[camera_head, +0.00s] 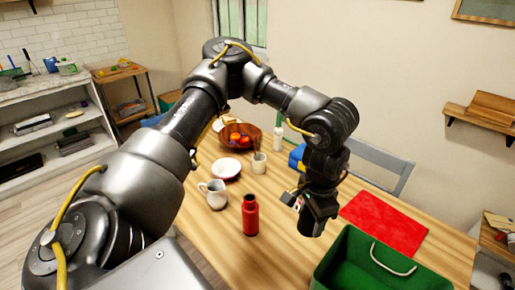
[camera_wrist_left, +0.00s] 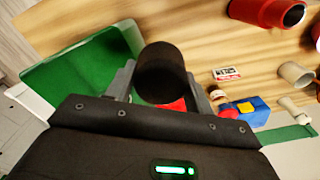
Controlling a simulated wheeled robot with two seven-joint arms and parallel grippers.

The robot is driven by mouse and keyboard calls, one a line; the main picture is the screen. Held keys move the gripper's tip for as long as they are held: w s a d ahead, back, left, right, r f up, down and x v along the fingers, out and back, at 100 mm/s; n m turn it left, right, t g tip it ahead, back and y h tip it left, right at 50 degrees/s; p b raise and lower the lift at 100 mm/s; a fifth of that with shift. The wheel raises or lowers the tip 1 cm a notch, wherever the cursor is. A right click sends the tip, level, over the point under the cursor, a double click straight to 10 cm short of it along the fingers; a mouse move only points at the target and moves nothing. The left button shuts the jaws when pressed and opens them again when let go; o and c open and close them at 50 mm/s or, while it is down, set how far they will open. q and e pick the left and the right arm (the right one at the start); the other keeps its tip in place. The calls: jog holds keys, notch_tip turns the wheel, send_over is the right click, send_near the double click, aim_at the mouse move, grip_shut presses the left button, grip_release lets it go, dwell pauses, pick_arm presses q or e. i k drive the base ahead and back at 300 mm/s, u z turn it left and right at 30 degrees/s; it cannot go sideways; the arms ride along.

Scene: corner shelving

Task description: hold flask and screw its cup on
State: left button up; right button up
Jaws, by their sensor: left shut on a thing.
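The red flask (camera_head: 250,215) stands upright on the wooden table in the head view, with a dark top. It also shows at the top right of the left wrist view (camera_wrist_left: 268,12). My left gripper (camera_head: 312,222) is over the table, to the right of the flask and apart from it. In the left wrist view its fingers (camera_wrist_left: 165,85) are shut on the black cup (camera_wrist_left: 162,70). In the head view I cannot clearly tell the dark cup from the dark gripper. My right gripper is not in view.
A green crate (camera_head: 345,240) and a red mat (camera_head: 385,222) lie right of my left gripper. A white jug (camera_head: 216,195), a plate (camera_head: 226,168), a mug (camera_head: 259,163) and a fruit bowl (camera_head: 250,143) stand behind the flask. A blue object (camera_head: 297,157) sits behind my left wrist.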

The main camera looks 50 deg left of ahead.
aim_at(249, 208)
jog(key=z, duration=1.95)
jog(key=k, duration=1.6)
jog(key=u, duration=2.45)
